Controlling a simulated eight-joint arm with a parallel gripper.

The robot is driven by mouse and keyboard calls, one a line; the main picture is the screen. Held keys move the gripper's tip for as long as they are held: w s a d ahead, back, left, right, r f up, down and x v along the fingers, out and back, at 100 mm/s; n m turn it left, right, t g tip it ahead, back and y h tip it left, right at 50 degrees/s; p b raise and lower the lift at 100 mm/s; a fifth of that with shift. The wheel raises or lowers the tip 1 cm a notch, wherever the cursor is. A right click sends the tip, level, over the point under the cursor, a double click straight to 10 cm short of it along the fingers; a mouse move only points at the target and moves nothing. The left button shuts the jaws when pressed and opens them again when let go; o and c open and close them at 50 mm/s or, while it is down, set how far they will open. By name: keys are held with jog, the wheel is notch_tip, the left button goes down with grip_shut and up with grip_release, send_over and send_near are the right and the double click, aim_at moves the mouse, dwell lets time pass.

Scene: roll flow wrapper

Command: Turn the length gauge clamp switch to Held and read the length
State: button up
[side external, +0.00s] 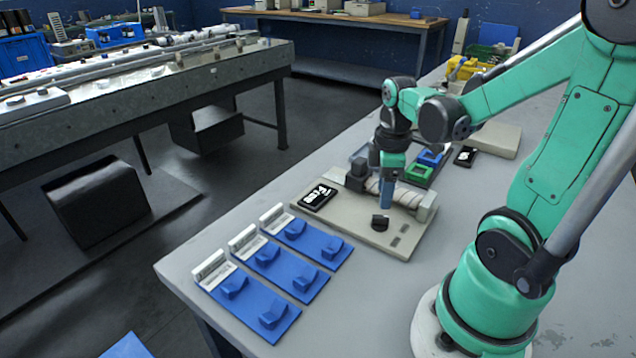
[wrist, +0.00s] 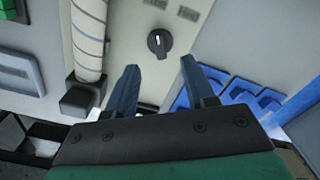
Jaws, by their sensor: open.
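The length gauge (side external: 405,240) is a beige plate on the bench. A wrapped roll (side external: 400,193) lies across it between end blocks. The roll also shows in the wrist view (wrist: 89,35). A black display (side external: 318,197) with white characters sits at its left; I cannot read them surely. The clamp switch (side external: 380,222) is a black knob on the plate. In the wrist view the knob (wrist: 159,43) has a pale mark, with small grey labels (wrist: 188,14) beyond it; their words are illegible. My gripper (side external: 387,207) is open and empty, pointing down above the plate, its fingers (wrist: 160,65) apart from the knob.
Several blue trays with white label holders (side external: 285,272) lie at the bench's front left. Behind the gauge are a green bin (side external: 418,171), a blue bin (side external: 430,157) and a small black device (side external: 466,156). Bare bench (side external: 375,290) lies in front of the gauge.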

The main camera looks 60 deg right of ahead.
aim_at(381, 216)
jog(key=shift+f, duration=2.75)
grip_shut()
